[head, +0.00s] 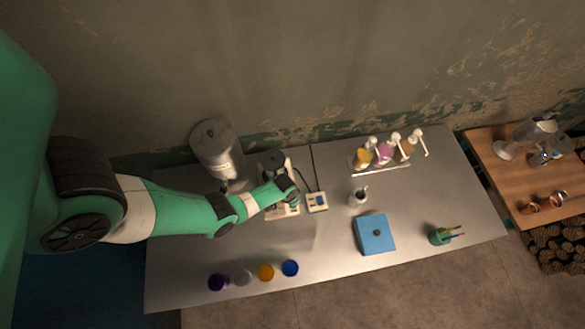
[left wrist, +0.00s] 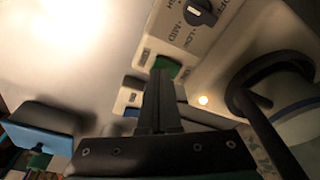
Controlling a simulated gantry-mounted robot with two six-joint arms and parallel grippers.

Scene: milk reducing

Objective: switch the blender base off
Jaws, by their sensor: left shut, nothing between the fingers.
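The blender base (head: 284,212) is pale and stands left of the table's middle in the head view, partly hidden by my left arm. In the left wrist view its pale panel (left wrist: 222,35) carries a dark knob (left wrist: 200,12) near printed OFF, LOW and MID marks, and a green switch (left wrist: 166,66). My left gripper (head: 293,192) is over the base. In the left wrist view its fingers (left wrist: 161,78) are shut and empty, with the tips overlapping the green switch; I cannot tell whether they touch it. My right gripper is in neither view.
A small pale box with a blue face (head: 317,202) sits just right of the base, with a dark cord behind it. A large grey container (head: 215,148) stands behind my arm. A blue box (head: 375,234) and colored cups (head: 265,272) lie nearer the front edge.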

